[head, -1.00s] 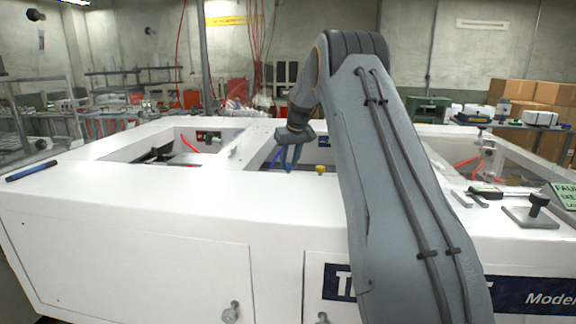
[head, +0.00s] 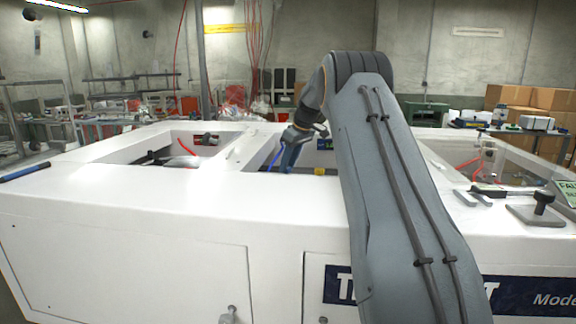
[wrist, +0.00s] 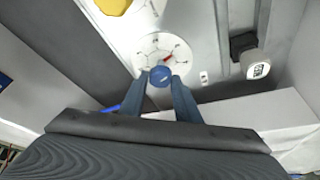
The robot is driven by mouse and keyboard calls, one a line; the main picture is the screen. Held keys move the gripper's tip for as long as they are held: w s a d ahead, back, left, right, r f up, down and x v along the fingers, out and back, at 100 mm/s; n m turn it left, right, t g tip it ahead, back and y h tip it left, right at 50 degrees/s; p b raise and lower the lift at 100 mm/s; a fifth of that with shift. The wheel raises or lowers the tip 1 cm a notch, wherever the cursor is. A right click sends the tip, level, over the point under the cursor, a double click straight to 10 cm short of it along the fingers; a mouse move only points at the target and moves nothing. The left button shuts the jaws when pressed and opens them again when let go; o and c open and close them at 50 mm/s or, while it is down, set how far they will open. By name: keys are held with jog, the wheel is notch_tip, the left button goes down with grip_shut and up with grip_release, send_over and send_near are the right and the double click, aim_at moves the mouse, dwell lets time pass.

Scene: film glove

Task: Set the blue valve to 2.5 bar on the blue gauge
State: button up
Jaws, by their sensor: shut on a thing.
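In the wrist view, the blue valve (wrist: 160,75) is a small round knob between my fingertips. My gripper (wrist: 161,79) is shut on it. Just beyond the knob is a white round dial (wrist: 181,47) with dark marks and a red pointer. Its figures are too small to read, and I cannot tell whether it is the blue gauge. In the head view, my gripper (head: 288,163) reaches down into the middle opening of the white machine. The valve is hidden there.
A yellow knob (wrist: 115,4) stands close by, also seen in the head view (head: 320,171). A black fitting with a white face (wrist: 257,70) is to the right. The white machine's walls (head: 240,150) enclose the opening. A black-handled tool (head: 500,190) lies on top at right.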

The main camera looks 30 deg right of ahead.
jog(key=o, duration=1)
jog(key=shift+d, duration=0.1)
jog(key=shift+o, duration=0.2)
jog(key=b+v, duration=0.2)
jog(key=v, duration=0.6)
